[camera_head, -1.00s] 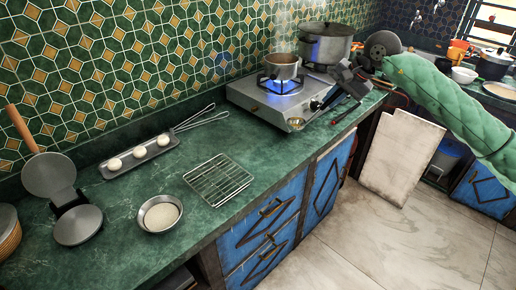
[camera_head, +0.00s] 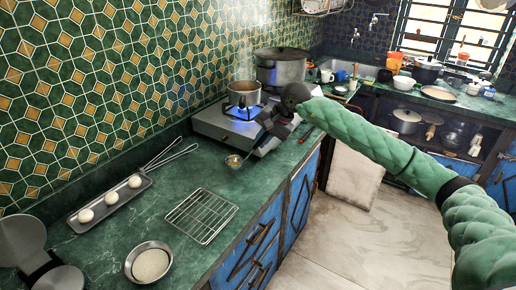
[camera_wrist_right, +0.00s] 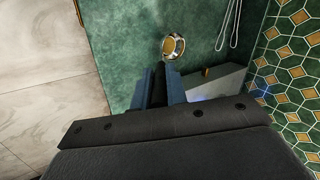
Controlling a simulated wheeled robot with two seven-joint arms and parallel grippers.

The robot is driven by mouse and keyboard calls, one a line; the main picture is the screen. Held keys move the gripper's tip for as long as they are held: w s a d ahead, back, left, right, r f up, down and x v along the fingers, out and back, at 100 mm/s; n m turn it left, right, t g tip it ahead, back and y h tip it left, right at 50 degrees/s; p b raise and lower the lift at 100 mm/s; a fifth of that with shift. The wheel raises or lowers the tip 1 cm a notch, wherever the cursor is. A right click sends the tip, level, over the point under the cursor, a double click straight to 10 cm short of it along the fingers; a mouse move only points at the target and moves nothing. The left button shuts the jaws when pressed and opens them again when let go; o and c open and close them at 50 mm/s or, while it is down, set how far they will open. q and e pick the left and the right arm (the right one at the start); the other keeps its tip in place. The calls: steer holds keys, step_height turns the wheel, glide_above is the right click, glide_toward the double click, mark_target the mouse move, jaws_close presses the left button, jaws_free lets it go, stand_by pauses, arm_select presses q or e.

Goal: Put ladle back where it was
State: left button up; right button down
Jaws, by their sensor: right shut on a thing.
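The ladle shows as a small metal bowl (camera_head: 233,160) with a yellowish inside, just off the front left corner of the gas hotplate (camera_head: 212,124). Its bowl also shows in the right wrist view (camera_wrist_right: 173,46), over the green counter. My right gripper (camera_head: 262,139) is in front of the hotplate, shut on the dark ladle handle. In the right wrist view the handle lies between the blue-grey fingers (camera_wrist_right: 160,88). Whether the bowl touches the counter I cannot tell. A pot (camera_head: 244,95) stands over a lit blue flame. My left gripper is out of view.
A large pot (camera_head: 284,72) stands behind. On the counter are a wire rack (camera_head: 201,216), a bowl of white content (camera_head: 150,263), a tray with white balls (camera_head: 98,216) and tongs (camera_head: 170,153). Counter left of the hotplate is partly clear.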

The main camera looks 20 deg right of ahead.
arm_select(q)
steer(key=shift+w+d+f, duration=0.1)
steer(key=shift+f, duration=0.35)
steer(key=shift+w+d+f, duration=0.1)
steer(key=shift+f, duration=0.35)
arm_select(e)
step_height(320, 180, down, 4)
steer(key=shift+d+r, duration=0.1)
steer(key=c, duration=1.5)
jaws_free()
steer(key=shift+o, duration=0.5)
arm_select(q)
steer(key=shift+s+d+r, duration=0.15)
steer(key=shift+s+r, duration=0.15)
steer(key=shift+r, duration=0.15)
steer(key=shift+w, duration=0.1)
